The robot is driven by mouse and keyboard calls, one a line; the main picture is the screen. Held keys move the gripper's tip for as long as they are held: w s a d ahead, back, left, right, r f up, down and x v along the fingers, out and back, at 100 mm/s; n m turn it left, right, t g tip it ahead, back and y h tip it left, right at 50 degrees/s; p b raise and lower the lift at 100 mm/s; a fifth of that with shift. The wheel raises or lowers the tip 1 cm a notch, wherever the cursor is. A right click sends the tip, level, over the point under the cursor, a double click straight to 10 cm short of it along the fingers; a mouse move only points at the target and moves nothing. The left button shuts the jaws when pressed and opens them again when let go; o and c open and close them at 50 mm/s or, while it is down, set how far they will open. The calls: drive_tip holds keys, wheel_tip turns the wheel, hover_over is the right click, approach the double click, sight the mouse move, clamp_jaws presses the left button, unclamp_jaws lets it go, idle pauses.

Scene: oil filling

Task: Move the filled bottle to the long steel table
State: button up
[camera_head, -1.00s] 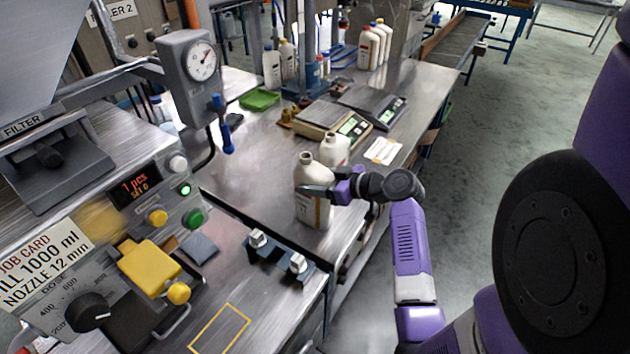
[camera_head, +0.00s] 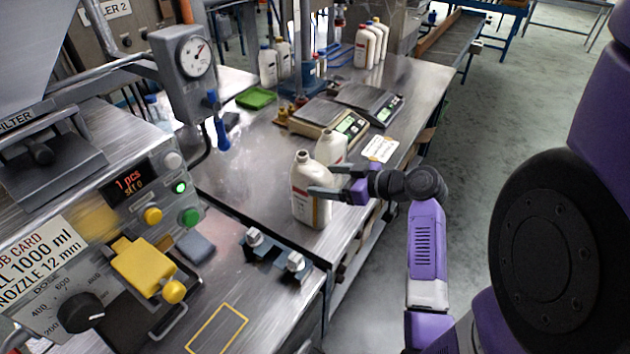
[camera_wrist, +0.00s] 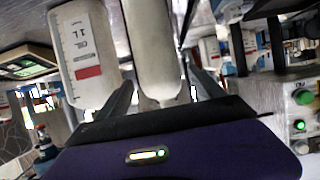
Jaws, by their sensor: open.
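An open-necked white bottle (camera_head: 309,205) with a printed label stands upright near the front end of the long steel table (camera_head: 262,165). A second white bottle (camera_head: 329,148) stands close behind it. My gripper (camera_head: 322,179) is open at the front bottle's right side, one finger across its near face and the other between the two bottles. In the wrist view, a plain white bottle (camera_wrist: 154,50) shows between my fingers (camera_wrist: 160,90), and a bottle with a red-striped label (camera_wrist: 84,55) is outside them to the left. Fill levels are not visible.
Two scales (camera_head: 318,117) and a white card (camera_head: 380,148) lie farther back on the table. Capped bottles (camera_head: 368,45) stand at the far end. The filling machine (camera_head: 150,200) is at the left, with a dark clamp fixture (camera_head: 275,257) at front. The floor at right is clear.

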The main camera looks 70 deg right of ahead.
drive_tip(key=v, duration=0.7)
drive_tip(key=shift+b, duration=0.4)
drive_tip(key=shift+f, duration=0.1)
